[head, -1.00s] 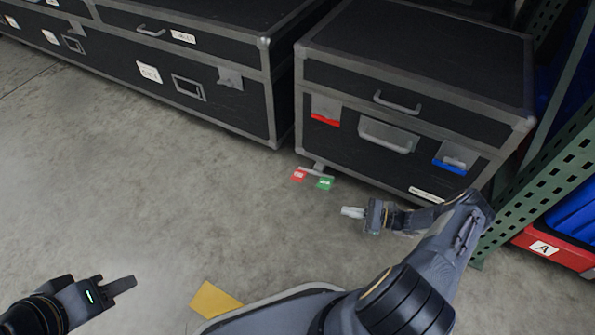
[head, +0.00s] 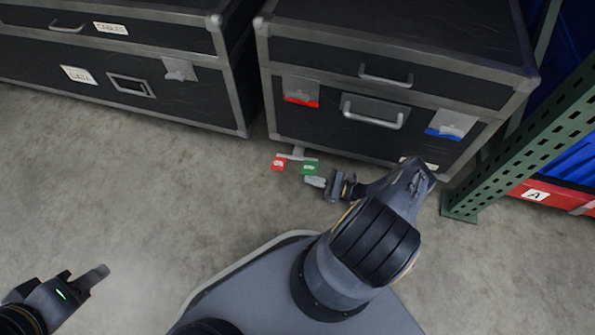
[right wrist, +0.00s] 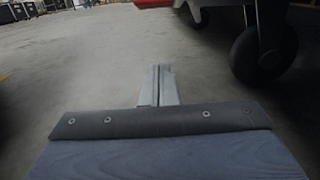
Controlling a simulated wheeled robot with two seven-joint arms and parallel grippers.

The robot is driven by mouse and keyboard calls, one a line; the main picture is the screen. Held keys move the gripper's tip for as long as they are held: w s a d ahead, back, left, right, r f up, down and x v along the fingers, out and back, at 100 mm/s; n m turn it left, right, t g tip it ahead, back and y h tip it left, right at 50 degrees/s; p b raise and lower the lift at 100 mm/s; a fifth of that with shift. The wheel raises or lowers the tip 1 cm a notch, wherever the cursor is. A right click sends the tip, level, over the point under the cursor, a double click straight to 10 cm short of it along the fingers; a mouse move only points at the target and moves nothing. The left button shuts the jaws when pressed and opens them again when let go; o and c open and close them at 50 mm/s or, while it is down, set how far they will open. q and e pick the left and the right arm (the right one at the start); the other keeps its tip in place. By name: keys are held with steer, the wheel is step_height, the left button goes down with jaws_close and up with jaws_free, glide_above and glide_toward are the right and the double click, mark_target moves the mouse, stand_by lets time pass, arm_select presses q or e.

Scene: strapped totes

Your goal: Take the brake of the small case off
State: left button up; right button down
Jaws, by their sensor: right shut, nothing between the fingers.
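The small case (head: 390,62) is black with grey metal edges and stands at the upper right of the head view. At its lower left corner a pedal bar sticks out over the floor, with a red pad (head: 278,164) on the left and a green pad (head: 310,168) on the right. My right gripper (head: 314,182) is shut and empty, its tips just in front of the green pad; contact cannot be told. In the right wrist view its fingers (right wrist: 157,84) are together, left of a dark caster wheel (right wrist: 262,52). My left gripper (head: 98,276) is low at the left, far from the case.
A longer black case (head: 112,62) stands to the left, with a narrow gap between the two. A green rack post (head: 535,135) and a red bin (head: 565,197) marked A are close on the right. The floor (head: 130,190) at the left is clear.

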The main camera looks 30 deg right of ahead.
steer(key=b+x, duration=0.1)
steer(key=x, duration=0.7)
steer(key=shift+w+a, duration=0.15)
steer(key=shift+a, duration=0.1)
steer(key=shift+w+a+r, duration=0.15)
steer(key=shift+w+r, duration=0.05)
steer(key=shift+r, duration=0.35)
steer(key=shift+w+a+r, duration=0.1)
steer(key=shift+w+r, duration=0.15)
steer(key=shift+r, duration=0.3)
steer(key=shift+w+a+r, duration=0.15)
steer(key=shift+a+r, duration=0.05)
steer(key=shift+r, duration=0.75)
